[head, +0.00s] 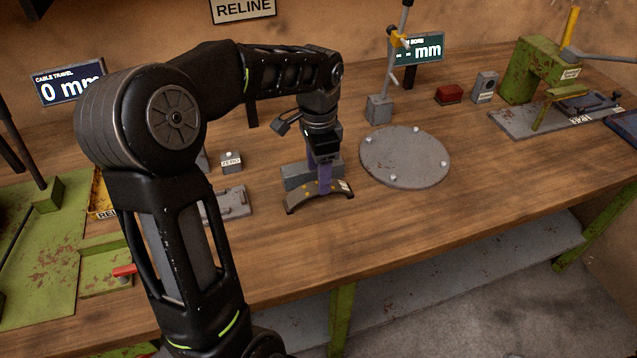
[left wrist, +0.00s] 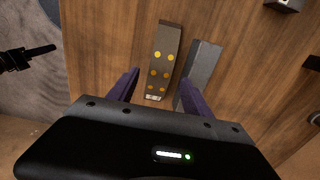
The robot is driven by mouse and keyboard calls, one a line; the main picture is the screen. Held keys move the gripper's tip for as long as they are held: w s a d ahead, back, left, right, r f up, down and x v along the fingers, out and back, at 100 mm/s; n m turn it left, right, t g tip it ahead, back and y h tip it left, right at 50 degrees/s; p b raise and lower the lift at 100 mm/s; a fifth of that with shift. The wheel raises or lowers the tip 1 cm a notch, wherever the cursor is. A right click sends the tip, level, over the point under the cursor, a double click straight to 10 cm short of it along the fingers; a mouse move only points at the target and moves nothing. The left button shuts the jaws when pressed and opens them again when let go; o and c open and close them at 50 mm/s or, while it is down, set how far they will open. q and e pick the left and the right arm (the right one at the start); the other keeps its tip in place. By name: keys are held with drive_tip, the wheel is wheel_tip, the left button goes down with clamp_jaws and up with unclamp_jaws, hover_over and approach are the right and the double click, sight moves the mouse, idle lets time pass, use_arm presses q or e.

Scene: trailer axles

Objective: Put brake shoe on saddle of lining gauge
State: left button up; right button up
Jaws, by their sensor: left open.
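I cannot tell which fixture is the lining gauge saddle.
A round grey plate (head: 405,160) with studs is right of the shoe, with a post stand (head: 379,108) behind it. A ZERO box (head: 231,162) and a grey fixture (head: 232,203) are left. A green press (head: 535,75) stands at far right. The front bench is clear.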

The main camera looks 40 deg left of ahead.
use_arm(q)
wheel_tip(320, 180, up, 7)
drive_tip(key=shift+r, duration=0.15)
drive_tip(key=shift+o, duration=0.3)
idle(0.3)
